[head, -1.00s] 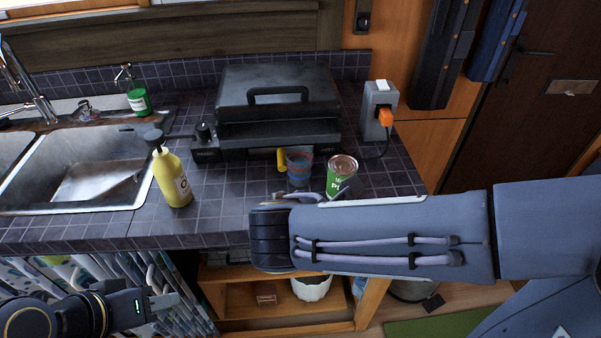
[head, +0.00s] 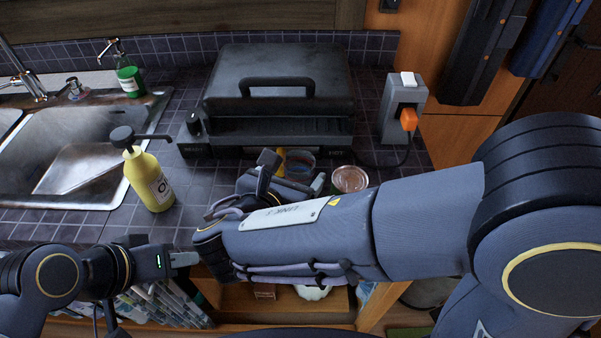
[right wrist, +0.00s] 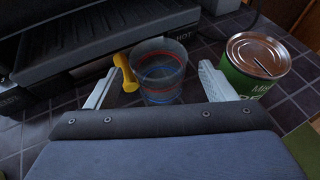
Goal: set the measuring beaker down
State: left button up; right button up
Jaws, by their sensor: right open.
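The measuring beaker (head: 299,161) is clear, with blue and red rings and a yellow handle. It stands upright on the dark tiled counter, in front of the black grill. In the right wrist view the beaker (right wrist: 160,78) is between the spread fingers of my right gripper (right wrist: 158,70), its handle close to the left finger. That gripper is open; contact with the beaker cannot be made out. In the head view my right gripper (head: 268,180) is partly hidden by its arm and covers the beaker's lower part. My left gripper (head: 183,258) is in front of the counter, away from the beaker.
A green can (right wrist: 258,66) stands close right of the beaker. The black grill (head: 278,100) is just behind. A yellow pump bottle (head: 149,182) stands left, beside the sink (head: 88,150). A grey socket block (head: 402,110) with an orange plug is right. Counter between bottle and beaker is free.

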aim_at(304, 159)
jog(key=x, duration=0.5)
jog(key=shift+f, duration=0.15)
jog(key=c, duration=1.2)
jog(key=shift+r, duration=0.55)
notch_tip(304, 159, up, 2)
jog(key=shift+r+p, duration=0.25)
jog(key=shift+p, duration=0.05)
jog(key=s+r, duration=0.3)
jog(key=s, duration=0.1)
jog(key=s+r, duration=0.3)
jog(key=s, duration=0.2)
jog(key=s+a+r+p, duration=0.1)
jog(key=s+r, duration=0.2)
jog(key=s, duration=0.2)
jog(key=shift+r, duration=0.2)
